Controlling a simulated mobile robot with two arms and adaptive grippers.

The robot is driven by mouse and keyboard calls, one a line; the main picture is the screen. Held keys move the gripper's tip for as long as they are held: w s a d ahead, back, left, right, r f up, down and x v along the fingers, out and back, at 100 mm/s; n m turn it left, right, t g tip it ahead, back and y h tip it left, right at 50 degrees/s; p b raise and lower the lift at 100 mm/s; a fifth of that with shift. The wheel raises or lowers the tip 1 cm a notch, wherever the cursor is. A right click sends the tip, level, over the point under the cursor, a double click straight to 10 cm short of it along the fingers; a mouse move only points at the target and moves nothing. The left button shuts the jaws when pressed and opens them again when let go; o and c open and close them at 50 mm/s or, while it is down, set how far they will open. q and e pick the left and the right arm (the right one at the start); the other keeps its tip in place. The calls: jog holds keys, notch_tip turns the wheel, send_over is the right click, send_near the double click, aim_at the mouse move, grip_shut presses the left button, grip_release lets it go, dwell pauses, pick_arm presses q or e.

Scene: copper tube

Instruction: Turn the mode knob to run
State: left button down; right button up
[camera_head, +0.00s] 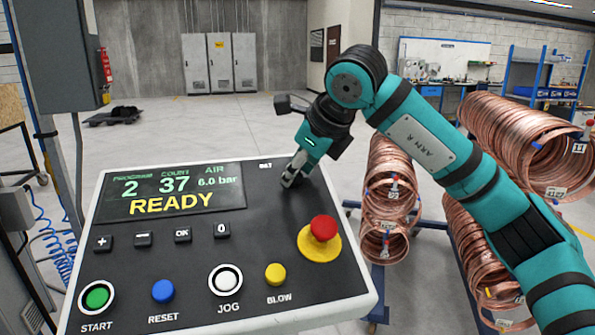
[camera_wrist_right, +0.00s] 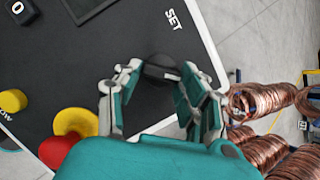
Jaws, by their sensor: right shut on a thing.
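The control panel (camera_head: 180,270) is tilted in front of me, with a lit display (camera_head: 170,195) reading "READY", 2, 37 and 6.0 bar. My right gripper (camera_head: 290,182) reaches down to the panel's upper right area. In the right wrist view my right gripper (camera_wrist_right: 165,85) has its fingers around a black mode knob (camera_wrist_right: 161,68), shut on it. The word "SET" (camera_wrist_right: 173,20) is printed beside the knob; the knob's pointer and any other label are hidden by the gripper. My left gripper is not in view.
A red emergency button (camera_head: 323,228) on a yellow base stands near the gripper. Green, blue, white and yellow buttons (camera_head: 275,274) line the panel's front. Copper coils (camera_head: 390,185) stand on racks to the right, beside my right arm.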

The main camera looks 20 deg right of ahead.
dwell(0.3)
jog(key=o, duration=1.2)
jog(key=shift+c, duration=0.2)
jog(key=shift+s+d+r, duration=0.1)
jog(key=shift+r, duration=0.15)
jog(key=v, duration=1.1)
jog(key=shift+s+r, duration=0.2)
jog(key=shift+d, duration=0.1)
